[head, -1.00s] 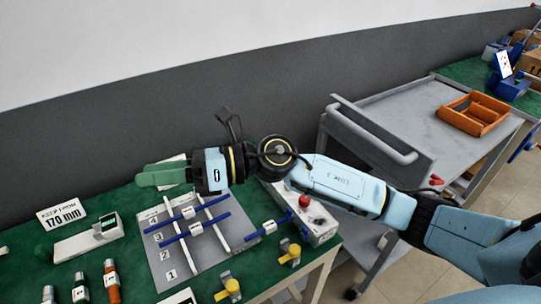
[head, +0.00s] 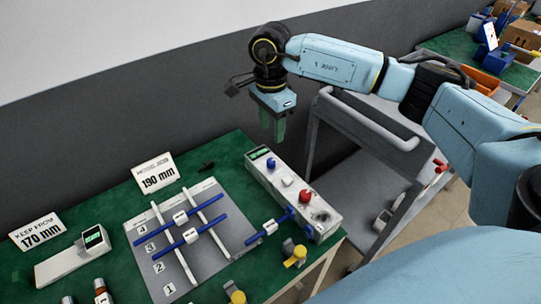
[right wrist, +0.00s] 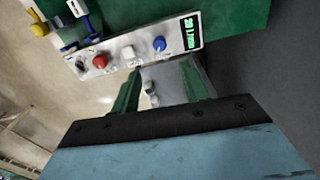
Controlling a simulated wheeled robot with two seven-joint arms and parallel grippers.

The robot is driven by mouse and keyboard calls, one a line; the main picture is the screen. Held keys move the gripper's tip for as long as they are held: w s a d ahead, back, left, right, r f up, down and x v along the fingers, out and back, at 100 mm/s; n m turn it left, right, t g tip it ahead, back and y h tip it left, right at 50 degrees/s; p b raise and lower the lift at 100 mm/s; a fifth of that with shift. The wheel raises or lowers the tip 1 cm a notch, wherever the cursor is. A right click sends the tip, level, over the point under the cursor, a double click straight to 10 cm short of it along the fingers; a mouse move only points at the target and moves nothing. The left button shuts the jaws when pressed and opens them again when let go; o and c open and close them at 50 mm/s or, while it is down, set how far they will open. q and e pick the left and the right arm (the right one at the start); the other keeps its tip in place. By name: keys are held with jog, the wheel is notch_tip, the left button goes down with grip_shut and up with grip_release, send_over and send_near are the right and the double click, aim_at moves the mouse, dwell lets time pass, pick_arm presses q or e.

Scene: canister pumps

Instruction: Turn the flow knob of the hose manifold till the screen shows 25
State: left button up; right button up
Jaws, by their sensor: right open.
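The hose manifold (head: 318,222) is a light grey box at the right edge of the green table. It carries a small screen (head: 258,153), a blue knob (head: 271,164), a white knob (head: 287,181) and a red knob (head: 305,196). In the right wrist view the screen (right wrist: 190,34) seems to read 20 l/min, and the blue knob (right wrist: 159,44) lies near the fingertips. My right gripper (head: 272,136) points down with green fingers, above and apart from the manifold's screen end. It is open and empty. My left gripper is out of view.
A grey board (head: 218,241) with blue rods lies left of the manifold. Signs reading 190 mm (head: 156,173) and 170 mm (head: 38,231) stand behind. Yellow-handled valves (head: 296,255) sit at the front edge. A grey cart (head: 352,190) stands to the right.

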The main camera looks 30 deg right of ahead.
aim_at(271, 160)
notch_tip(271, 160, down, 10)
jog(key=shift+s+r+b, duration=0.1)
jog(key=shift+r+b, duration=0.05)
jog(key=shift+b, duration=0.2)
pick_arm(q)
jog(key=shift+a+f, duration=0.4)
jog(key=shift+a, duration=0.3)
pick_arm(e)
jog(key=shift+f, duration=0.5)
